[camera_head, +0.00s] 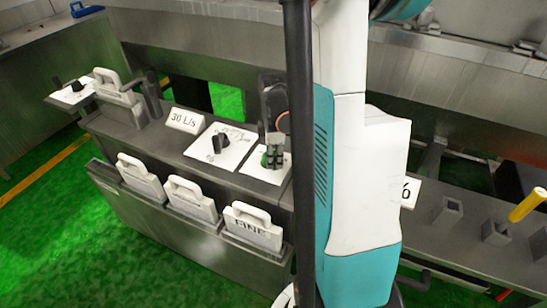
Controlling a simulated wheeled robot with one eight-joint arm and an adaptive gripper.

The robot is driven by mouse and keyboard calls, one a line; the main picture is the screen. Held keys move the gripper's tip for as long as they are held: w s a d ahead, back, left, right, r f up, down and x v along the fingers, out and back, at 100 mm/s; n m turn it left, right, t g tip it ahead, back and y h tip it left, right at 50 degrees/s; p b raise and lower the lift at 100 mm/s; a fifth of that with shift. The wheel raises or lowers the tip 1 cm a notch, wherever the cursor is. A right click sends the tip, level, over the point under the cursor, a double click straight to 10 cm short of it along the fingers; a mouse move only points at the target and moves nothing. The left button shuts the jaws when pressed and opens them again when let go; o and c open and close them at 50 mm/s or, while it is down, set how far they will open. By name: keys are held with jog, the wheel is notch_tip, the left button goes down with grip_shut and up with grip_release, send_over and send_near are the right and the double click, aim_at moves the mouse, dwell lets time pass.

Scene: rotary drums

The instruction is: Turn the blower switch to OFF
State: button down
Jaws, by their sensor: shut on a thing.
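My gripper (273,158) points down at a small white switch plate (262,178) on the grey console. Its fingers are shut on the switch there. The fingers mostly hide this switch, and its setting cannot be read. A bit of green shows beside the fingertips. To its left, a black rotary knob (221,143) stands on a larger white dial plate (229,155) with marks too small to read. No wording that names the blower is readable.
A "30 L/s" sign (186,120) stands left of the dial. Several white handled plates, one marked "FINE" (255,228), hang along the console's front. Another black knob (76,86) is at the far left. A yellow handle (528,205) sticks up at the right. My arm blocks the middle.

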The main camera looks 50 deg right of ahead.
jog(key=c, duration=1.4)
grip_release()
jog(key=shift+r, duration=0.1)
notch_tip(320, 180, up, 12)
jog(key=shift+f, duration=0.1)
